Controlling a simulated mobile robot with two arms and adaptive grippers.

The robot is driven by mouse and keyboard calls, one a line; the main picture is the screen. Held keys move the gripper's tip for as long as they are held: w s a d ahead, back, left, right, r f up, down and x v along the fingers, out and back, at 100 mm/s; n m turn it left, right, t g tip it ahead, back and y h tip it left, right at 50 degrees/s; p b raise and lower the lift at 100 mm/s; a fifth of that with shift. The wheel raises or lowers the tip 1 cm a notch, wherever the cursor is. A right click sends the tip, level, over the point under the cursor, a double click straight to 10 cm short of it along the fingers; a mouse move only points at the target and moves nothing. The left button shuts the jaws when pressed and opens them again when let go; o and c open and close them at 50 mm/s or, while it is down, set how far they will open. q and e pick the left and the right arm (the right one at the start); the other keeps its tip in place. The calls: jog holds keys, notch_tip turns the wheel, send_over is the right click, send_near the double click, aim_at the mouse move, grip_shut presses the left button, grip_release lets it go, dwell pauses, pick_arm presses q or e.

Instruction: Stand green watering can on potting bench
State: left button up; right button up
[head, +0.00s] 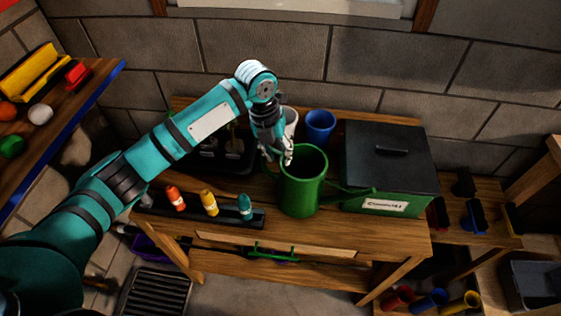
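The green watering can (299,194) is upright on the potting bench (393,246), or just over it; I cannot tell whether its base touches the wood. Its spout points right, across the front of a green box. My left gripper (284,158) is at the can's upper left side, fingers pointing down, where the handle would be. The fingers and any handle between them are too small and dark to tell whether they are closed. My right gripper is not in view.
A green compost box (383,204) with a dark lid (390,155) stands right of the can. A blue cup (320,126) is behind it. A black rack (228,216) with several coloured bottles lies at front left. A shelf (70,108) holds balls at far left.

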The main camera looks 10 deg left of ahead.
pick_arm(q)
notch_tip(320, 180, up, 8)
jog(key=a+b, duration=0.1)
jog(key=shift+a, duration=0.25)
jog(key=shift+s, duration=0.1)
